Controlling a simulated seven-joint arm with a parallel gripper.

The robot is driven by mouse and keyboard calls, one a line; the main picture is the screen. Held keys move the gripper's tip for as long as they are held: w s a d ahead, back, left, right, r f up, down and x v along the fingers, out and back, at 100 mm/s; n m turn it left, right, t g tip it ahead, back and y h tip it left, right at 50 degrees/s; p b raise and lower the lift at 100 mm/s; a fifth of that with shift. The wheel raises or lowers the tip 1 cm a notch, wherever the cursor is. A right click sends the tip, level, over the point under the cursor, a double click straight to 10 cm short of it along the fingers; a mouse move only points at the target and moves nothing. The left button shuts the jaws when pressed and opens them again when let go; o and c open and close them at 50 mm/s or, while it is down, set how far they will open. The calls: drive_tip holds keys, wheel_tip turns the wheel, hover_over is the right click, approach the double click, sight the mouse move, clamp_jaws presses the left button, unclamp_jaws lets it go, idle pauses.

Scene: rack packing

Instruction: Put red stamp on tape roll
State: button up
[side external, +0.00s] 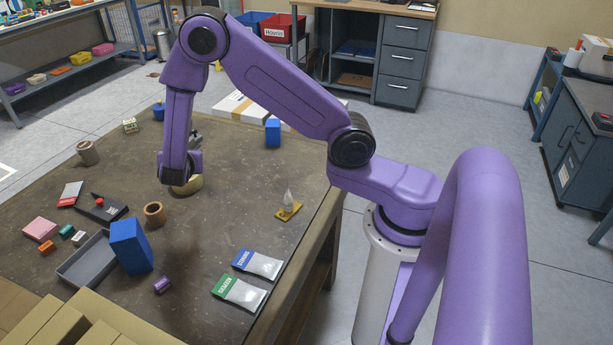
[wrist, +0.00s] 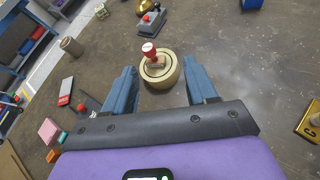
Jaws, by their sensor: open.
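The red stamp (wrist: 150,52), with a red handle and a wooden base, rests on top of the tan tape roll (wrist: 172,79) in the wrist view. It appears to lean slightly. My gripper (wrist: 159,72) is open, with one blue-grey finger on each side of the roll and visible gaps between; nothing is held. In the side view the tape roll (side external: 190,187) shows at the lower end of my arm, partly covered by it. The stamp is hidden there behind my arm.
A grey box with a red button (wrist: 151,20) stands beyond the roll. A brown ring (side external: 154,214), blue box (side external: 131,246), grey tray (side external: 72,268) and two packets (side external: 257,264) (side external: 239,292) lie nearer the camera. The table right of the roll is mostly clear.

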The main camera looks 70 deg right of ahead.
drive_tip(key=s+a+r+m+g+y, duration=0.2)
drive_tip(key=s+r+m+y, duration=0.1)
drive_tip(key=s, duration=0.9)
drive_tip(key=s+a+r+m+g+y, duration=0.2)
drive_tip(key=s+r+m+g+y, duration=0.1)
drive_tip(key=s, duration=1)
drive_tip(key=s+a+r+m+g+y, duration=0.2)
drive_tip(key=s+r+m+y, duration=0.1)
drive_tip(key=s, duration=0.9)
drive_tip(key=shift+s+a+r+m+g+y, duration=0.35)
drive_tip(key=shift+m+y, duration=0.35)
drive_tip(key=shift+m, duration=0.5)
